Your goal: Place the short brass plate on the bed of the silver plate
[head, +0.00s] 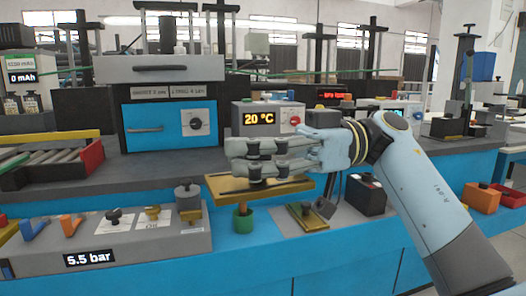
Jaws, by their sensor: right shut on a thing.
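My right gripper (240,158) reaches in from the right over the bench, its fingers closed and pointing left. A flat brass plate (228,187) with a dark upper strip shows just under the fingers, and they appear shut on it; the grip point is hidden. The plate looks roughly level, above a green cup-like piece (243,220). A smaller brass-edged plate (306,217) lies on the bench to the right, apart from the held one. I cannot make out the silver plate with certainty. My left gripper is not in view.
A grey console (150,240) with knobs and a 5.5 bar display stands at the front left. A blue-fronted oven-like unit (170,125) and a 20 °C display box (262,118) stand behind. A black box (366,196) stands to the right.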

